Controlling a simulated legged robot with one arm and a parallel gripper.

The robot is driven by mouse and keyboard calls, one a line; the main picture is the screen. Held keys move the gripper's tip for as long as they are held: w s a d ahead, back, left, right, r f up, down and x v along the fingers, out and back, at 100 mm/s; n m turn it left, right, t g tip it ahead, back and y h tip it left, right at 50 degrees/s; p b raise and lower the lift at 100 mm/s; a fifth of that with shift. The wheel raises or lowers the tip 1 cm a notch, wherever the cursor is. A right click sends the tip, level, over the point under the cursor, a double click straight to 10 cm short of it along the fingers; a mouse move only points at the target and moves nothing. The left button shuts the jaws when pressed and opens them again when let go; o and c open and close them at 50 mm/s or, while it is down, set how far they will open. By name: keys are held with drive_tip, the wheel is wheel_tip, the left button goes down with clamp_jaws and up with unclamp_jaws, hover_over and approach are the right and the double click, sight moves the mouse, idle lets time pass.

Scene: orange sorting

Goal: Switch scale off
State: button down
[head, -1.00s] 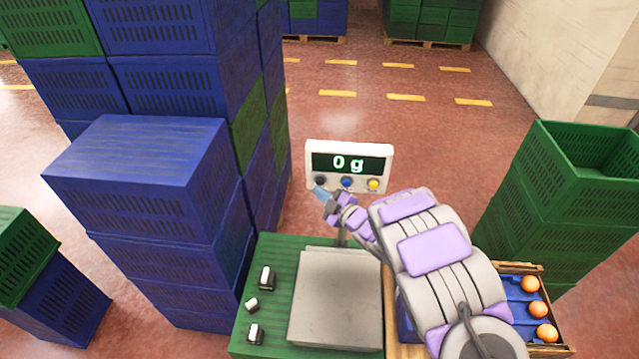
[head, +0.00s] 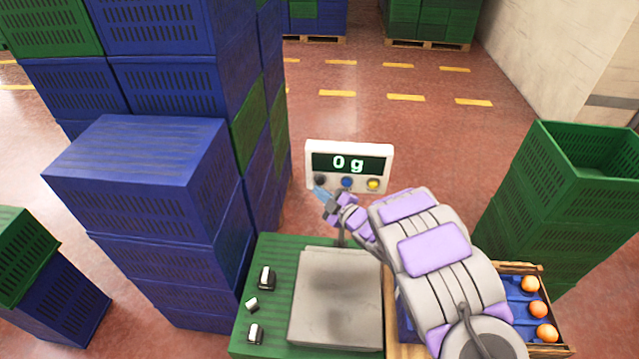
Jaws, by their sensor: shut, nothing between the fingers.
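The scale's display unit (head: 349,166) is a white box on a post behind the weighing plate. Its screen is lit and reads "0 g". Below the screen are a dark button (head: 320,180), a blue button (head: 346,183) and a yellow button (head: 373,184). The grey weighing plate (head: 335,300) is empty. My gripper (head: 320,193) is shut and empty, its tips just below the dark button at the panel's lower left. I cannot tell whether the tips touch the panel.
Several small weights (head: 266,278) stand on the green surface (head: 262,318) left of the plate. A wooden crate (head: 518,268) with oranges is at the right, partly behind my arm. Blue crates (head: 140,180) stack at the left, green crates (head: 560,190) at the right.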

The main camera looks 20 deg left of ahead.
drive_tip(key=shift+w, duration=0.15)
idle(0.4)
drive_tip(key=shift+w+r, duration=0.1)
drive_tip(key=shift+w, duration=0.15)
drive_tip(key=shift+w+a, duration=0.15)
drive_tip(key=shift+w, duration=0.35)
idle(0.9)
drive_tip(key=shift+s+d, duration=0.2)
drive_tip(key=shift+s, duration=0.75)
drive_tip(key=s, duration=0.2)
drive_tip(key=s+d, duration=0.1)
drive_tip(key=s, duration=0.1)
drive_tip(key=shift+s+d, duration=0.1)
drive_tip(key=shift+s, duration=0.3)
idle(0.7)
